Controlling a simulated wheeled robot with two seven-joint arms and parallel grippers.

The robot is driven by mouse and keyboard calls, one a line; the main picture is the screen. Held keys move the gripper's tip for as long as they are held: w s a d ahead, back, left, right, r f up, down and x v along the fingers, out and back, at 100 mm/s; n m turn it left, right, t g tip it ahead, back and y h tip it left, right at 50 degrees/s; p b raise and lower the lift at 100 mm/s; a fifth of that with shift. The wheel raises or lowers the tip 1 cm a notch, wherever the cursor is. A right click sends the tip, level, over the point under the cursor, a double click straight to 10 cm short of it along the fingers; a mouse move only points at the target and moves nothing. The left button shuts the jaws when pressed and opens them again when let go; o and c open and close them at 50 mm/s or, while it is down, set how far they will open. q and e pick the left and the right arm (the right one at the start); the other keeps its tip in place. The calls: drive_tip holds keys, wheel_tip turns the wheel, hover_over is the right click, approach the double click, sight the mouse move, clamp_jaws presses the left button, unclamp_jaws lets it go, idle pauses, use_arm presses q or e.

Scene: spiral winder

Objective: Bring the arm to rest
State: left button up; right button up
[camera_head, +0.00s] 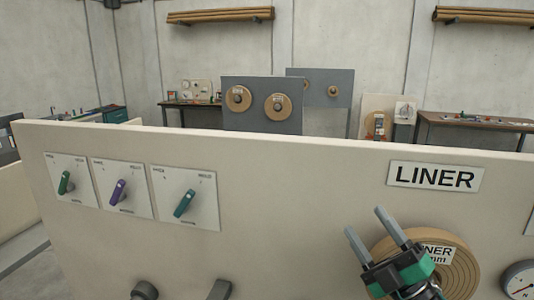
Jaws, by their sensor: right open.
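My right gripper (372,229) is at the lower right of the head view, with two grey fingers and green-and-black parts. Its fingers are apart and nothing shows between them. It is in front of a tan coiled roll (455,262) on the cream panel (300,190) and hides part of it. I cannot tell whether it touches the roll. The roll bears a partly hidden label. A sign reading LINER (435,177) is above it. My left gripper is not in view.
Three switch plates with a green knob (66,182), a purple knob (119,191) and a teal knob (184,203) are on the panel's left. A gauge (521,282) is at the right edge. Grey boards with discs (262,104) and workbenches stand behind. The panel's middle is clear.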

drive_tip(key=s+d+f+m+g+h, duration=0.25)
drive_tip(key=f+m+h, duration=0.5)
drive_tip(key=f, duration=0.55)
drive_tip(key=s+d+f+m+g+h, duration=0.1)
drive_tip(key=d+f+m+g+h, duration=0.3)
drive_tip(key=f+m+h, duration=0.6)
drive_tip(key=s+a+f+m+g+y, duration=0.25)
drive_tip(key=s+f+g, duration=0.85)
drive_tip(key=s+f, duration=0.85)
wheel_tip(320, 180, down, 29)
drive_tip(key=s, duration=0.2)
drive_tip(key=s+d+f+g, duration=0.1)
drive_tip(key=s+d+f, duration=0.1)
drive_tip(key=s+f, duration=0.7)
drive_tip(key=s+d+f+g, duration=0.1)
drive_tip(key=s+d+f, duration=0.1)
drive_tip(key=s+f, duration=0.8)
drive_tip(key=shift+f+y, duration=0.3)
drive_tip(key=shift+f, duration=0.15)
